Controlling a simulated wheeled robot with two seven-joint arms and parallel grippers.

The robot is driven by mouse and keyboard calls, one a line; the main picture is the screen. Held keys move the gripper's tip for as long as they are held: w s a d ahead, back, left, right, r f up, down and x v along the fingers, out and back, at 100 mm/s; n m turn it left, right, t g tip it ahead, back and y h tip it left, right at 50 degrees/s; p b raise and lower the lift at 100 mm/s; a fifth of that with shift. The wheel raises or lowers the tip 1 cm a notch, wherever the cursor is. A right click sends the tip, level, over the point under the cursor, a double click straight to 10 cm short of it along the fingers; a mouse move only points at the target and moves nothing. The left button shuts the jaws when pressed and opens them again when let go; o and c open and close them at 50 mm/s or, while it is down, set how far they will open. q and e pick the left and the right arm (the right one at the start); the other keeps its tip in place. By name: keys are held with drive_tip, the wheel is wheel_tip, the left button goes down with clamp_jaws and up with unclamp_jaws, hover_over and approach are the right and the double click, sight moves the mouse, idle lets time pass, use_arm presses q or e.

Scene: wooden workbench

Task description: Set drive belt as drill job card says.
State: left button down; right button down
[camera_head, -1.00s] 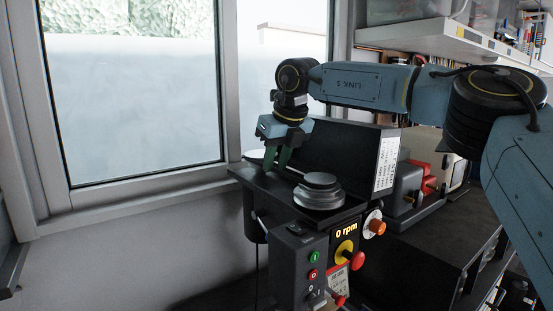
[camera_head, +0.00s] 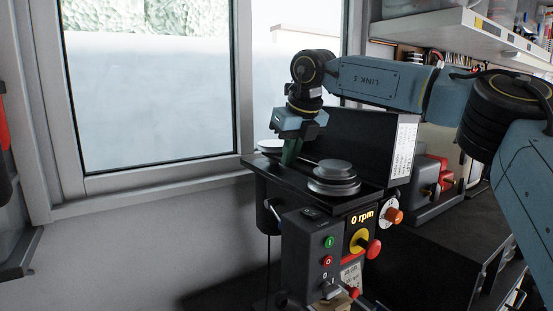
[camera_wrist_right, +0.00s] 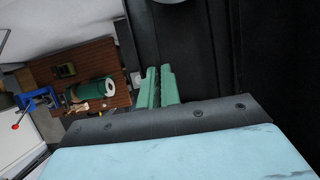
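The drill head stands open with its black lid (camera_head: 345,138) raised. A grey stepped pulley (camera_head: 333,178) sits at the front of its tray, and a paler pulley (camera_head: 270,145) shows at the back left. A thin dark line between them may be the belt; its step cannot be made out. My right gripper (camera_head: 290,154) points down between the pulleys. Its green fingers, also in the wrist view (camera_wrist_right: 159,86), are close together with a narrow gap; whether they hold the belt is hidden. A white printed chart (camera_head: 403,150) is on the lid's side, too small to read. My left gripper is out of view.
The display (camera_head: 362,216) reads 0 rpm. The window (camera_head: 150,90) is close behind. A grey and red machine (camera_head: 430,175) stands right.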

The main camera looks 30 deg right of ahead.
idle(0.3)
drive_tip(key=c, duration=1.6)
unclamp_jaws()
drive_tip(key=b+v, duration=0.1)
drive_tip(key=v, duration=1.2)
drive_tip(key=shift+r, duration=0.2)
drive_tip(key=shift+s+f, duration=0.1)
